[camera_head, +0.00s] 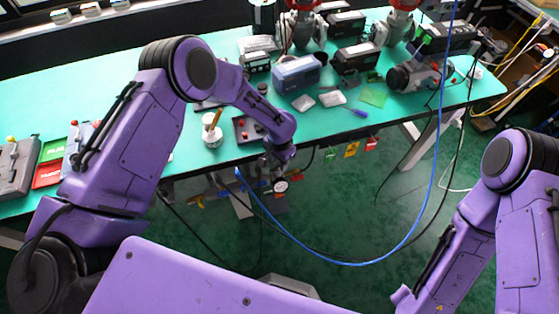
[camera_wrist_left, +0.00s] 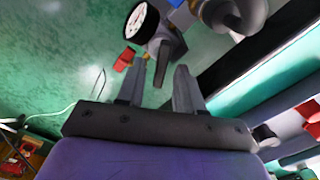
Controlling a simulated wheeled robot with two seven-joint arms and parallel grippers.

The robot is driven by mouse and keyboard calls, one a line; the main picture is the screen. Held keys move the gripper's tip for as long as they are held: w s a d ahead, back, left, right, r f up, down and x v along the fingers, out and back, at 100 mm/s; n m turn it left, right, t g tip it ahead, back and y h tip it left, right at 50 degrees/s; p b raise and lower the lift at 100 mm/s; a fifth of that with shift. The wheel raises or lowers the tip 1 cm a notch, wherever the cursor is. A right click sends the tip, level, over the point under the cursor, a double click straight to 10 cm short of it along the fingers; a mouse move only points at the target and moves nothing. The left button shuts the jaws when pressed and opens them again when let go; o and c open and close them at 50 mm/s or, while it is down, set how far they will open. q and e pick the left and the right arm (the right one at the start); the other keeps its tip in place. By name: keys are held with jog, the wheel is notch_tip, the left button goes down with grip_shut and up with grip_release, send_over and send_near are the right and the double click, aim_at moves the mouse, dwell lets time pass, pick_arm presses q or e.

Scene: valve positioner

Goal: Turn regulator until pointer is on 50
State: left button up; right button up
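The regulator (camera_wrist_left: 168,42) is a grey fitting by the table's front edge, with a round white gauge (camera_wrist_left: 141,20) in a black rim. The gauge also shows in the head view (camera_head: 281,186), below the table edge. The pointer and numbers are too small to read. My left gripper (camera_wrist_left: 160,68) is open, its two grey fingers apart and pointing at the regulator. A narrow dark part of the regulator reaches toward the gap between the fingertips; I cannot tell whether they touch. In the head view, the left gripper (camera_head: 272,164) is mostly hidden by its wrist. My right gripper is not visible.
The green table (camera_head: 100,75) holds a blue box (camera_head: 296,73), a white cup (camera_head: 212,130) and several devices. A blue hose (camera_head: 340,262) loops below the front edge. Coloured tags (camera_head: 351,149) hang from the edge. The floor in front is mostly open.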

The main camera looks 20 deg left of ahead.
pick_arm(q)
jog(key=shift+f, duration=0.45)
jog(key=shift+s+f, duration=0.1)
jog(key=shift+s, duration=0.15)
